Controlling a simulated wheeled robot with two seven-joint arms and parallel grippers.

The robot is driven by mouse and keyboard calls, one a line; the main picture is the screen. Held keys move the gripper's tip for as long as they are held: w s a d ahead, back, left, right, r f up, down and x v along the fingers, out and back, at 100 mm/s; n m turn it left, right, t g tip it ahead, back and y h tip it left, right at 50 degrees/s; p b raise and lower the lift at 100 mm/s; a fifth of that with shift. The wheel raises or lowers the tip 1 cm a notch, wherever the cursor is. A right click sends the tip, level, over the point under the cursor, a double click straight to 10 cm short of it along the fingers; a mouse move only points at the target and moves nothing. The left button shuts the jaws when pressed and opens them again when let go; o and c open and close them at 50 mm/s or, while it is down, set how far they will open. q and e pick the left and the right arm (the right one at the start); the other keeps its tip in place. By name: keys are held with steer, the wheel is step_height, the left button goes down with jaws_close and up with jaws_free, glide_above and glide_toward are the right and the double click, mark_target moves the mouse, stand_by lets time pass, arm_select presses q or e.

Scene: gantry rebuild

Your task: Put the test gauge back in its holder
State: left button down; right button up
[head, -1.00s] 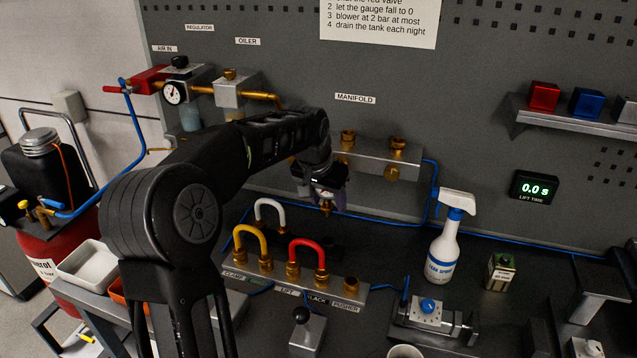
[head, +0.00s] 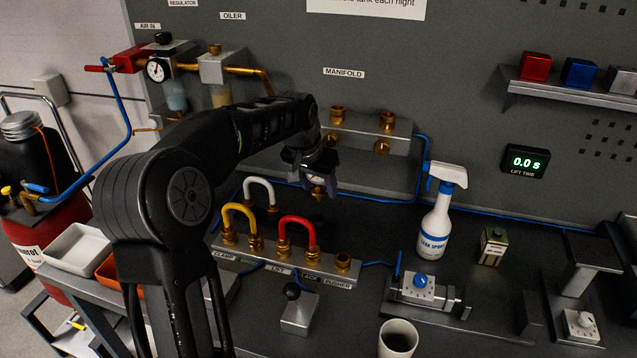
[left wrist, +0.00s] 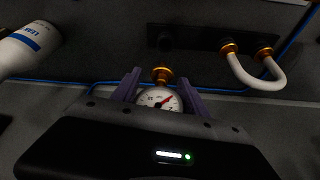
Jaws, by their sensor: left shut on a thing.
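My left gripper (head: 316,188) is above the bench, below the manifold (head: 365,131) and behind the red hose. It is shut on the test gauge (left wrist: 158,97), which has a white round dial, a red needle and a brass fitting (left wrist: 162,75). In the head view the gauge is mostly hidden by the gripper; a little brass shows. In the left wrist view a dark block (left wrist: 192,42) lies ahead, with a round dark socket and a white hose (left wrist: 258,78) on brass fittings. I cannot tell whether this block is the gauge's holder. My right gripper is not in view.
Yellow (head: 238,216) and red (head: 297,224) looped hoses stand on a labelled block near the gripper. A spray bottle (head: 437,215) stands to the right. A black-knobbed lever box (head: 300,315) and a cup (head: 398,340) are in front.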

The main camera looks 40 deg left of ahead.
arm_select(q)
steer(key=shift+f+b, duration=0.55)
steer(key=shift+f, duration=0.45)
steer(key=p, duration=0.3)
steer(key=shift+r, duration=0.35)
steer(key=shift+f+p, duration=0.1)
steer(key=shift+p, duration=0.4)
steer(key=shift+f, duration=0.25)
